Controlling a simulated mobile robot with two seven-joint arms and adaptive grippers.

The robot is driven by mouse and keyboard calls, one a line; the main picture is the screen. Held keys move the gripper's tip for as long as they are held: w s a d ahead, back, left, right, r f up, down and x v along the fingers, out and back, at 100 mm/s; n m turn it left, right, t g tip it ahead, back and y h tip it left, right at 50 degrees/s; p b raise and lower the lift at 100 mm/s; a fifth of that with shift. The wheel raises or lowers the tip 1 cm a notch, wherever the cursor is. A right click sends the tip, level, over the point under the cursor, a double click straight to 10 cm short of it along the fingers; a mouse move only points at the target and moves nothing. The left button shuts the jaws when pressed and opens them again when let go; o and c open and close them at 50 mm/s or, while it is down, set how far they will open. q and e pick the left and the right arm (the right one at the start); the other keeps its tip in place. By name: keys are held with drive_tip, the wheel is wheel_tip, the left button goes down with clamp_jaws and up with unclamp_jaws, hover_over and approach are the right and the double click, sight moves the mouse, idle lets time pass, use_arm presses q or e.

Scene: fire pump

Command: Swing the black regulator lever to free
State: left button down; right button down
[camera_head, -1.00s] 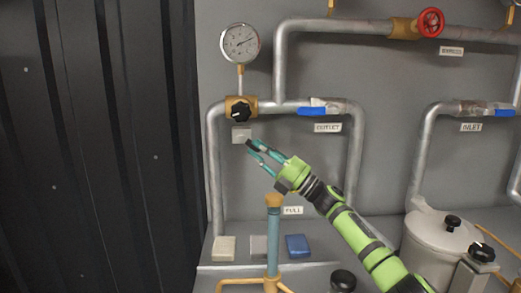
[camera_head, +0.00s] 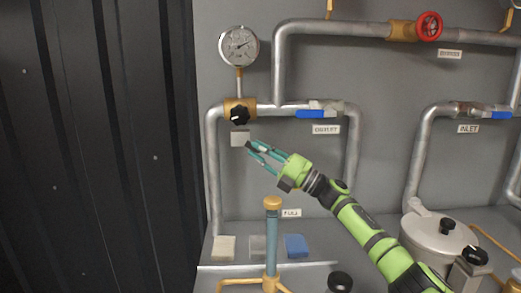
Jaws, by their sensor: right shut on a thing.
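The black regulator lever (camera_head: 239,115) is a dark knob-like handle on a brass fitting (camera_head: 231,103), on the left pipe below the round gauge. My right gripper (camera_head: 252,149) reaches up from the lower right. I cannot tell whether this thing is part of the lever. A blank pale plate (camera_head: 240,138) hangs below the brass fitting, left of the fingertips. My left gripper is out of view.
The gauge (camera_head: 239,46) stands above the fitting. A blue-handled outlet valve (camera_head: 312,114) lies to the right. A brass-topped post (camera_head: 272,203) stands below my gripper. A lidded pot (camera_head: 440,237) is at the lower right. The wall left of the fingers is mostly clear.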

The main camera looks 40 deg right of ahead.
drive_tip(key=shift+d+r+p, duration=0.1)
drive_tip(key=shift+r+p, duration=0.25)
drive_tip(key=shift+p, duration=0.2)
drive_tip(key=shift+s+d+r+n+g+h+p, duration=0.1)
drive_tip(key=shift+r+n+g+h+p, duration=0.35)
drive_tip(key=shift+p, duration=1.25)
drive_tip(key=shift+d+r+n+g+h+p, duration=0.1)
drive_tip(key=shift+r+n+g+p, duration=0.25)
drive_tip(key=shift+g+p, duration=1)
drive_tip(key=shift+s+d+r+n+g+h+p, duration=0.1)
drive_tip(key=shift+r+n+g+h+p, duration=0.3)
drive_tip(key=shift+p, duration=1.65)
drive_tip(key=shift+a+p, duration=0.1)
drive_tip(key=shift+p, duration=0.7)
drive_tip(key=c, duration=1.2)
unclamp_jaws()
drive_tip(key=shift+f, duration=0.1)
drive_tip(key=v, duration=1.2)
drive_tip(key=shift+r, duration=0.3)
